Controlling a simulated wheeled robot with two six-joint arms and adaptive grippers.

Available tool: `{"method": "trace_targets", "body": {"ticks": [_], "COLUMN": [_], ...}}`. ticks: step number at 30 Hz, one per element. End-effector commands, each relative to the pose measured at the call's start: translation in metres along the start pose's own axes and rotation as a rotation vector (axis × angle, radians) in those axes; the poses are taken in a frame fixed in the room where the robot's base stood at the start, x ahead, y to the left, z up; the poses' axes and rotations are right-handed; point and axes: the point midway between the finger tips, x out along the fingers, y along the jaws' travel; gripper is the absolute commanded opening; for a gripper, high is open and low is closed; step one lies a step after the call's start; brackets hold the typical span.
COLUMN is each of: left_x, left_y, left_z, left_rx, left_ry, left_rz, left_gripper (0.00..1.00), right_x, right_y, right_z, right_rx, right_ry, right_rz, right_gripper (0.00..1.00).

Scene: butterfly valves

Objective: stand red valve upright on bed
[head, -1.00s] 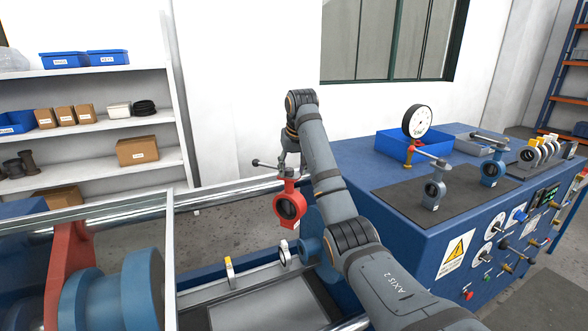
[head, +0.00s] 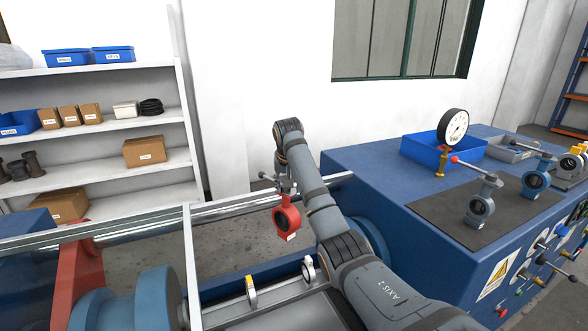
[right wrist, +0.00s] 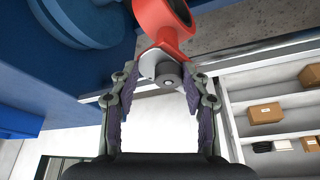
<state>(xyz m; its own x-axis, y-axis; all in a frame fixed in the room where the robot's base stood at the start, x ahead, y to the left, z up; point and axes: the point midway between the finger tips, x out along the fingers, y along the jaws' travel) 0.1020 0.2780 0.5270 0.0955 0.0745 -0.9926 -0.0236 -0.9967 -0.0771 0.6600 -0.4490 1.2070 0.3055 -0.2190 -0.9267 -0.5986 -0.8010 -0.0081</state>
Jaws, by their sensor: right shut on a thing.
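The red valve (head: 287,217) hangs upright below my right gripper (head: 285,183), its round body down and its lever sticking out to the left near the jaws. In the right wrist view the gripper (right wrist: 160,85) is shut on the grey neck of the red valve (right wrist: 163,22), with a finger on each side. The valve is in the air above the bed (head: 285,293) of the blue machine, apart from it. My left gripper is not in view.
The blue bench (head: 350,170) at right bears grey-blue valves (head: 481,206) and a gauge (head: 453,125). Shelves (head: 100,140) stand behind.

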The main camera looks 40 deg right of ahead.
Motion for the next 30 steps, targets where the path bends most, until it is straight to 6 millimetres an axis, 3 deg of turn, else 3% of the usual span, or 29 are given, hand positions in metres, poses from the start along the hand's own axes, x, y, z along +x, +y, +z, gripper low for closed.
{"method": "trace_targets", "body": {"ticks": [6,12,16,30], "left_x": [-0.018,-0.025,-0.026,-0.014], "left_y": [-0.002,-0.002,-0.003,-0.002], "left_z": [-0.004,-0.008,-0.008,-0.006], "left_rx": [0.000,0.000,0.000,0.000], "left_ry": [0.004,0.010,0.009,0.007], "left_rz": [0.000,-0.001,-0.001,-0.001], "left_gripper": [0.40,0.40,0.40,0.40], "right_x": [0.075,0.124,0.138,0.153], "right_y": [-0.020,-0.029,-0.030,-0.030], "right_z": [0.029,0.058,0.066,0.073], "right_rx": [0.189,0.305,0.338,0.346], "right_ry": [0.017,0.044,0.055,0.058], "right_rz": [0.080,0.124,0.135,0.137], "right_gripper": [0.00,0.00,0.00,0.00]}}
